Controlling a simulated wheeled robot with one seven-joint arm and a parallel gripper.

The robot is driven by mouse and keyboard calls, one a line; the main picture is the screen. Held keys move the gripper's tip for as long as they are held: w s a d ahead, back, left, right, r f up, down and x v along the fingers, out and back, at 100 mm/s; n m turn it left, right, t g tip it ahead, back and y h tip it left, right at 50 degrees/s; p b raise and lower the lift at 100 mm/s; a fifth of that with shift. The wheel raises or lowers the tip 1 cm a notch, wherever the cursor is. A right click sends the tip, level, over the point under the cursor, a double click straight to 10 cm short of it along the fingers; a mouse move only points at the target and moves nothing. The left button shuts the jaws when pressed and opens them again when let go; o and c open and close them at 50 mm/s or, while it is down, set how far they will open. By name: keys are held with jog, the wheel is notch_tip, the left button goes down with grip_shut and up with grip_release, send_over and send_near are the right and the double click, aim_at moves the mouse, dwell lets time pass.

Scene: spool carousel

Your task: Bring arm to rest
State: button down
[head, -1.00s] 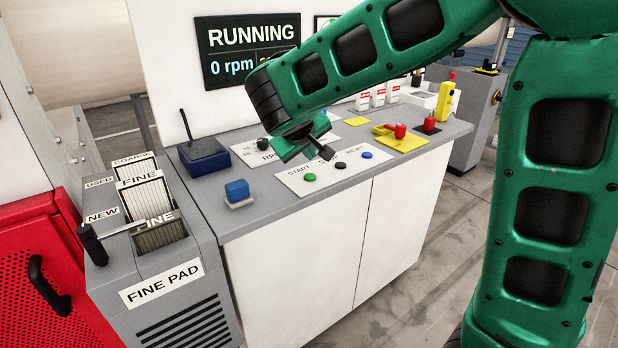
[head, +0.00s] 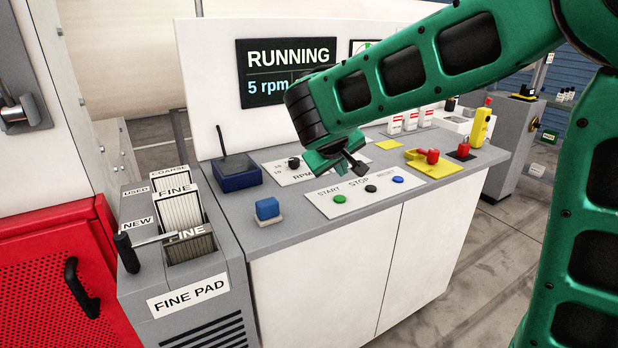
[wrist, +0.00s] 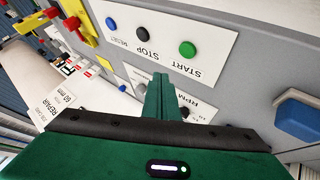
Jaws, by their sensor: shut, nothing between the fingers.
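My green arm reaches in from the right in the head view. My gripper (head: 358,168) hangs just above the button panel (head: 322,203) on the grey console top. Its fingers are together with nothing between them. In the wrist view my gripper (wrist: 162,88) points over the panel's edge, near the START and STOP labels. The panel carries a green button (head: 339,199), a black button (head: 371,189) and a blue button (head: 398,180). The screen (head: 284,72) reads RUNNING and 5 rpm; my arm hides part of it.
A blue block (head: 267,208) sits on the console's left front. A dark blue box with a stick (head: 236,173) stands behind it. A yellow plate with a red knob (head: 432,157) lies to the right.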

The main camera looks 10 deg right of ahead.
jog(key=s+d+f+m+g, duration=0.2)
jog(key=s+d+m+g, duration=0.1)
jog(key=s+d, duration=0.6)
jog(key=s+d+f+m+g, duration=0.2)
jog(key=s+d, duration=0.6)
jog(key=s+f+m+g+y, duration=0.1)
jog(key=s+f+m+y, duration=0.1)
jog(key=s, duration=0.8)
jog(key=s+d+f+m+g+y, duration=0.1)
jog(key=s+f+m+g+y, duration=0.1)
jog(key=s, duration=0.9)
jog(key=shift+f+y, duration=0.25)
jog(key=shift+y, duration=0.15)
jog(key=shift+w+f, duration=0.25)
jog(key=shift+w, duration=0.3)
